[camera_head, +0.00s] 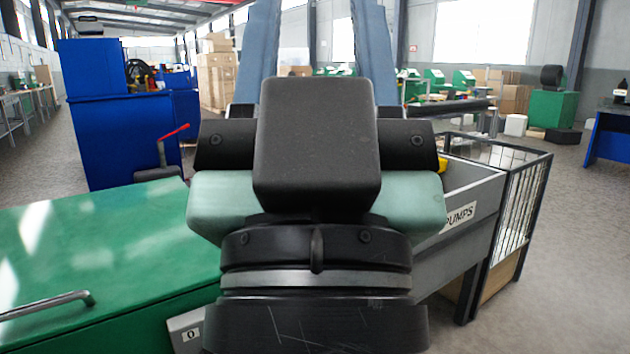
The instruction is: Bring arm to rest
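My own arm (316,150) fills the middle of the head view, close to the camera. Its black and pale green parts are folded up in front of me and block much of the scene behind. I cannot make out my gripper or its fingers in this view. Whether it holds anything does not show.
A green machine with a shiny top (100,250) stands close at the left. A grey bin labelled PUMPS (470,205) is at the right, beside a wire-mesh cage (520,190). Blue cabinets (120,140) stand behind at left. Open grey floor (580,260) shows at far right.

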